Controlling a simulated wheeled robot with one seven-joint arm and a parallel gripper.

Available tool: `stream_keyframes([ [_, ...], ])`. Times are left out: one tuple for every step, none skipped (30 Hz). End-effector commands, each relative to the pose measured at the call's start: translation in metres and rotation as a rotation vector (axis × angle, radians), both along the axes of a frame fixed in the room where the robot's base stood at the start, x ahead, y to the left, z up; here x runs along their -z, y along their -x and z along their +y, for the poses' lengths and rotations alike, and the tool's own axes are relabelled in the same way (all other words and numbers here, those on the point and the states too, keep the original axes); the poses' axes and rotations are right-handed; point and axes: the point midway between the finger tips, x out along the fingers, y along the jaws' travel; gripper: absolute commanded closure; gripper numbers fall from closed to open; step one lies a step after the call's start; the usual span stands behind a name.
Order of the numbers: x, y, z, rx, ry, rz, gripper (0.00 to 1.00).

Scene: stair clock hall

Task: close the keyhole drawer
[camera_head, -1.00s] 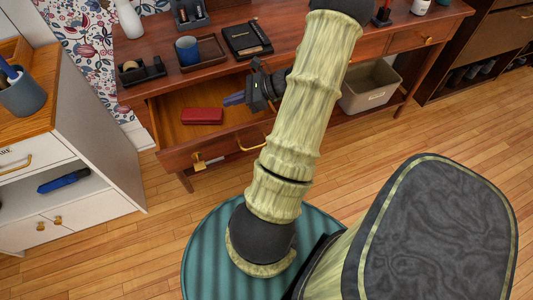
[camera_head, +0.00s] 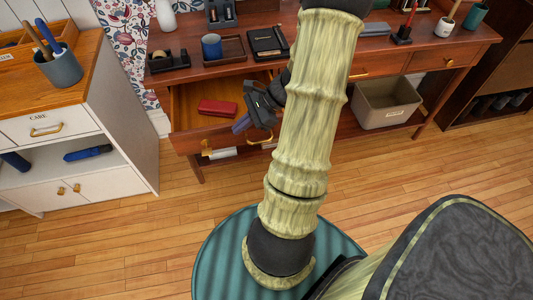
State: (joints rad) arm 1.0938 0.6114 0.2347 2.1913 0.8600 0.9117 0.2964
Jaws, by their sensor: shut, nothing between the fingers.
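The open drawer (camera_head: 186,108) sticks out from the left part of the reddish-brown wooden desk. Its front carries brass fittings (camera_head: 206,146), with a pale piece (camera_head: 223,153) beside them; a keyhole cannot be made out clearly. A flat red case (camera_head: 217,107) lies inside the drawer. My gripper (camera_head: 240,124) is shut and empty, its bluish fingers pointing down and left near the drawer's front edge, to the right of the red case. I cannot tell whether it touches the front. My arm hides the drawer's right part.
On the desktop stand a tape dispenser (camera_head: 167,61), a blue mug (camera_head: 211,46) by a tray, and a black notebook (camera_head: 268,43). A beige bin (camera_head: 387,103) sits under the desk. A white cabinet (camera_head: 110,130) stands close at left.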

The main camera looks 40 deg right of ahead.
Motion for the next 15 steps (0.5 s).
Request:
stream_keyframes([
  [0.003, 0.000, 0.007, -0.041, 0.028, 0.003, 1.00],
  [0.004, 0.001, 0.011, -0.064, 0.043, 0.004, 1.00],
  [0.005, 0.001, 0.016, -0.097, 0.066, 0.005, 1.00],
  [0.006, 0.002, 0.020, -0.123, 0.084, 0.005, 1.00],
  [0.007, 0.003, 0.024, -0.149, 0.101, 0.005, 1.00],
  [0.008, 0.004, 0.029, -0.189, 0.128, 0.006, 1.00],
  [0.010, 0.004, 0.033, -0.218, 0.149, 0.005, 1.00],
  [0.011, 0.006, 0.038, -0.252, 0.172, 0.005, 1.00],
  [0.012, 0.007, 0.044, -0.301, 0.204, 0.003, 1.00],
  [0.014, 0.008, 0.049, -0.341, 0.232, -0.002, 1.00],
  [0.015, 0.010, 0.054, -0.385, 0.261, -0.005, 1.00],
  [0.017, 0.012, 0.062, -0.450, 0.304, -0.012, 1.00],
  [0.018, 0.013, 0.068, -0.502, 0.340, -0.020, 1.00],
  [0.020, 0.015, 0.073, -0.557, 0.377, -0.028, 1.00],
  [0.021, 0.017, 0.081, -0.631, 0.426, -0.042, 1.00],
])
